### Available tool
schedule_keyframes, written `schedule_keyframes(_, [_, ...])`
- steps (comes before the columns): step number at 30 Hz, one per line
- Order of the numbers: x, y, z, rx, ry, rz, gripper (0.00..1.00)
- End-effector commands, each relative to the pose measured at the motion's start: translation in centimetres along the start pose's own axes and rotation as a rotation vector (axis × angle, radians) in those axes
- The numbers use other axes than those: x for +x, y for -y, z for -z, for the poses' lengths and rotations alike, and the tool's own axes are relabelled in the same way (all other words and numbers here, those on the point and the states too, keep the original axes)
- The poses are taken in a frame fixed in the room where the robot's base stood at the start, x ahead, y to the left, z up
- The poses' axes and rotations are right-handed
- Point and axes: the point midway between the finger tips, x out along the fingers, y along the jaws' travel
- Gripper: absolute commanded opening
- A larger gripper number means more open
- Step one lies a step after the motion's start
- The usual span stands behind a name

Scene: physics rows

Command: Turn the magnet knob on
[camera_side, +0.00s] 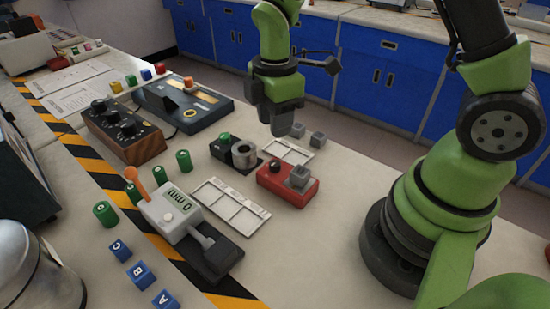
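A red block (292,192) lies on the table near the middle of the view, with a small black knob (275,166) on its left end and a grey cube (299,177) on its right part. This looks like the magnet with its knob, but no label is readable. The knob's turned position is too small to tell. My gripper (284,124) hangs above and beyond the red block, pointing down and apart from it. Its fingers are dark and bunched in this view, so their opening is not clear. I see nothing held in it.
A black fixture (222,150) with a steel ring (244,154) stands left of the red block. A white tray (229,206) and a gauge (170,212) lie nearer. A wooden box (143,146) with several knobs is at left.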

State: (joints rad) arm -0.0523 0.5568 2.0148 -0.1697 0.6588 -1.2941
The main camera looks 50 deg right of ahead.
Motion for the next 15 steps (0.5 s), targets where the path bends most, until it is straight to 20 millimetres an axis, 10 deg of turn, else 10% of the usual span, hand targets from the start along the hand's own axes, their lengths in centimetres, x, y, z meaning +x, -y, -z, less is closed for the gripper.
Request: schedule_keyframes(15, [8.2,0.1,-0.1,-0.002,0.004,0.005,0.36])
